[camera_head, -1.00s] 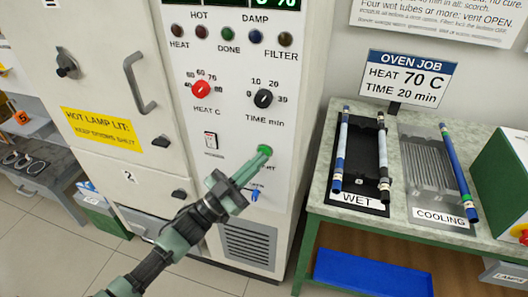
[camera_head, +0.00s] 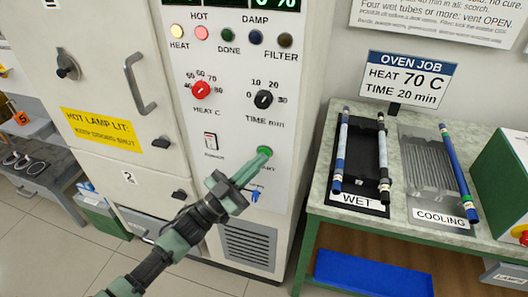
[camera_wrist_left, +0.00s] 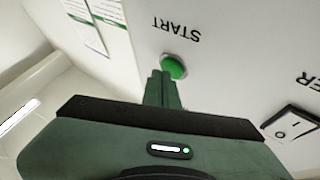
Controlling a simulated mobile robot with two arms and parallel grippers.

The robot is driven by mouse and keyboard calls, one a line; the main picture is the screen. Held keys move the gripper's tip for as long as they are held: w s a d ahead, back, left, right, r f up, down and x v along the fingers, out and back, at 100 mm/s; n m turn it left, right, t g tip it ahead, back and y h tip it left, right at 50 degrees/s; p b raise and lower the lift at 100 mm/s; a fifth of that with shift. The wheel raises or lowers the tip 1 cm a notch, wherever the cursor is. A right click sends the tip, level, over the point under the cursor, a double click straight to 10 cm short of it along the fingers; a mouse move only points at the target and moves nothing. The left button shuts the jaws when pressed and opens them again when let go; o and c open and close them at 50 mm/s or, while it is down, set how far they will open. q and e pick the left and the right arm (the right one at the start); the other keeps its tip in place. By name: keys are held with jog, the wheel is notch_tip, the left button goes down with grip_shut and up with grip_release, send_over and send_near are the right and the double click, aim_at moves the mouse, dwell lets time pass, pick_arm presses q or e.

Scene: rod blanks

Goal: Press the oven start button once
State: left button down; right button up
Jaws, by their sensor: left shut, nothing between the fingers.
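The oven's green start button (camera_head: 265,151) is on the lower right of the white control panel. In the left wrist view the button (camera_wrist_left: 174,67) shows beside the word START. My left gripper (camera_head: 257,160) is shut and empty, its fingertips at the button's lower edge; they seem to touch it. The left fingers (camera_wrist_left: 160,78) cover part of the button in the wrist view. The HEAT lamp (camera_head: 176,31) glows yellow and the HOT lamp (camera_head: 202,33) glows pinkish. My right gripper is not in view.
The red heat knob (camera_head: 201,90), black time knob (camera_head: 263,99) and power switch (camera_head: 211,141) are on the same panel. A bench at right holds the WET rack (camera_head: 359,200) and COOLING rack (camera_head: 430,165) with rods. An OVEN JOB sign (camera_head: 408,80) stands behind.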

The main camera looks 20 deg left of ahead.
pick_arm(q)
jog(key=shift+s, duration=0.55)
jog(key=s+p, duration=0.2)
jog(key=s, duration=0.3)
jog(key=shift+a, duration=0.1)
dwell(0.7)
